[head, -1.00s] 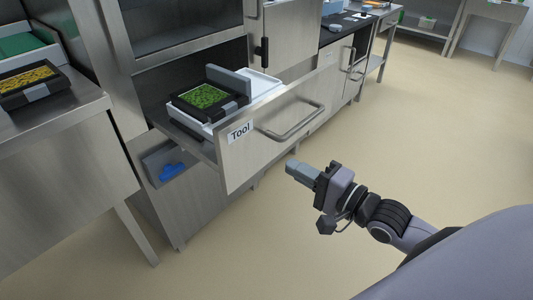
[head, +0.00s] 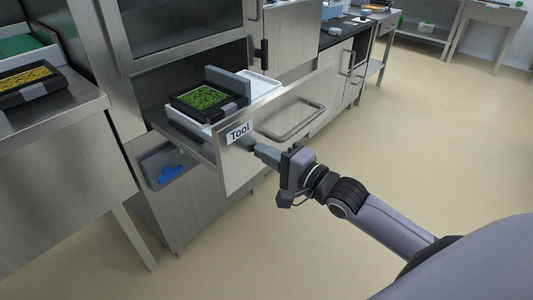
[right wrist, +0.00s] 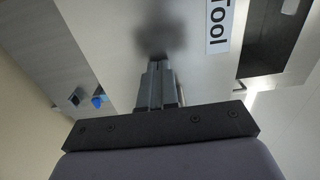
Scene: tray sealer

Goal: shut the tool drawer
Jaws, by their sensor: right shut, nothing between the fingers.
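The tool drawer (head: 236,171) stands pulled out of the steel cabinet, with a "Tool" label (head: 238,132) and a bar handle (head: 294,123) on its front. My right gripper (head: 256,148) is shut and empty, its fingertips at the drawer front just below the label. In the right wrist view the shut fingers (right wrist: 157,76) point at the drawer front (right wrist: 110,35), with a dark shadow at their tips. I cannot tell whether they touch it. My left gripper is not in view.
A white tray (head: 262,88) and a black-framed tray of green pieces (head: 208,101) sit above the drawer's interior. A steel table (head: 60,122) with a tray of yellow pieces (head: 30,83) stands at the left. A blue item (head: 170,173) lies in a lower bin. The floor at the right is clear.

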